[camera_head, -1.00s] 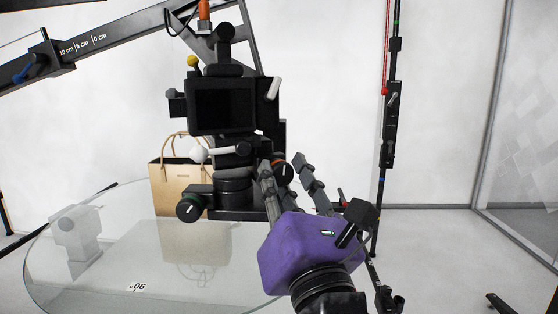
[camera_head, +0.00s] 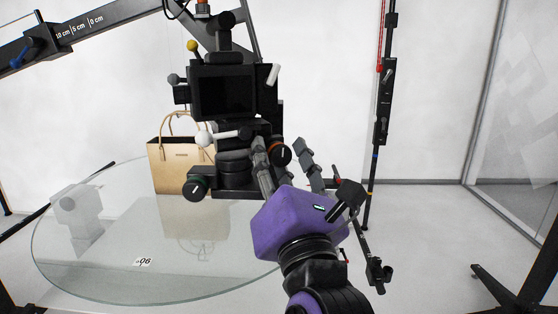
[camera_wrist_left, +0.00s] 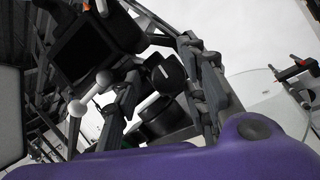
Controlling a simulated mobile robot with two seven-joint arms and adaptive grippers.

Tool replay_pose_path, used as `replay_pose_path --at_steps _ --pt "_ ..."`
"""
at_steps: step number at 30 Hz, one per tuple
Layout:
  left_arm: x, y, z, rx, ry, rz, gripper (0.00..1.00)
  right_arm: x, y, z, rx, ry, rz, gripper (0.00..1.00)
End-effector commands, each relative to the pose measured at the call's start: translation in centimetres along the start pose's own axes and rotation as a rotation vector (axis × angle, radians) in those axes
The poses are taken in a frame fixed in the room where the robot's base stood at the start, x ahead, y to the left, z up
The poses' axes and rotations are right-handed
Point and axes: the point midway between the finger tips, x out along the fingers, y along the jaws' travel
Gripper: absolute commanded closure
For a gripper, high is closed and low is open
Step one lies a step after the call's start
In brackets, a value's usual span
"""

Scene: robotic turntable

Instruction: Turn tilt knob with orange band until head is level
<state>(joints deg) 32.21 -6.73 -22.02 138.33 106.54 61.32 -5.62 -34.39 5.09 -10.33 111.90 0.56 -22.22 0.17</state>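The dark knob with an orange band (camera_head: 281,154) sits at the right of the black tripod head (camera_head: 233,160), with a white mark on its face. The head carries a black camera with a dark screen (camera_head: 223,91); I cannot tell whether it is exactly level. My left gripper (camera_head: 279,143), with a purple body, is open, its grey jointed fingers on either side of the knob. Contact cannot be made out. In the left wrist view, a dark knob with a white mark (camera_wrist_left: 167,74) shows between the spread fingers (camera_wrist_left: 157,68). My right gripper is not in view.
A round glass turntable (camera_head: 110,278) spreads below the head. A green-banded knob (camera_head: 196,185) and a white-tipped handle (camera_head: 206,138) are on the head's left. A tan bag (camera_head: 168,170) stands behind. A black stand (camera_head: 383,100) rises to the right.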

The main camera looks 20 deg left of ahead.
Motion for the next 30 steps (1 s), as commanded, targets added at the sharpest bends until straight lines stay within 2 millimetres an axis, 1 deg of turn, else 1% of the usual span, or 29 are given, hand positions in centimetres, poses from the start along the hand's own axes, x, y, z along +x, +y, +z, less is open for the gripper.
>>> replay_pose_path --at_steps 1,11,14,16,20,27,30 --pt "0.0 0.1 0.3 -0.003 -0.006 0.001 0.6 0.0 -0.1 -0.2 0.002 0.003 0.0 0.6" --pt "-0.1 -0.2 0.0 -0.001 0.0 -0.006 0.6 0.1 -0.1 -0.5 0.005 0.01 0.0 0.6" --pt "-0.4 -0.3 -0.1 0.0 0.001 -0.008 0.6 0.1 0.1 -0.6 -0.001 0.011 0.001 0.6" --pt "-1.1 -0.4 -0.1 -0.001 0.002 -0.01 0.6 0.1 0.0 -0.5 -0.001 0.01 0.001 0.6" --pt "-3.4 -0.4 -0.2 -0.001 0.004 -0.011 0.6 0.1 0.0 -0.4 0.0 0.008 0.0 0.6" --pt "-8.5 -0.3 -0.1 0.001 0.001 -0.01 0.6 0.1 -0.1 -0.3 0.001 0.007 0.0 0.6" --pt "-10.2 -0.3 -0.1 0.001 0.0 -0.008 0.6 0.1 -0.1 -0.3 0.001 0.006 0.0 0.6"
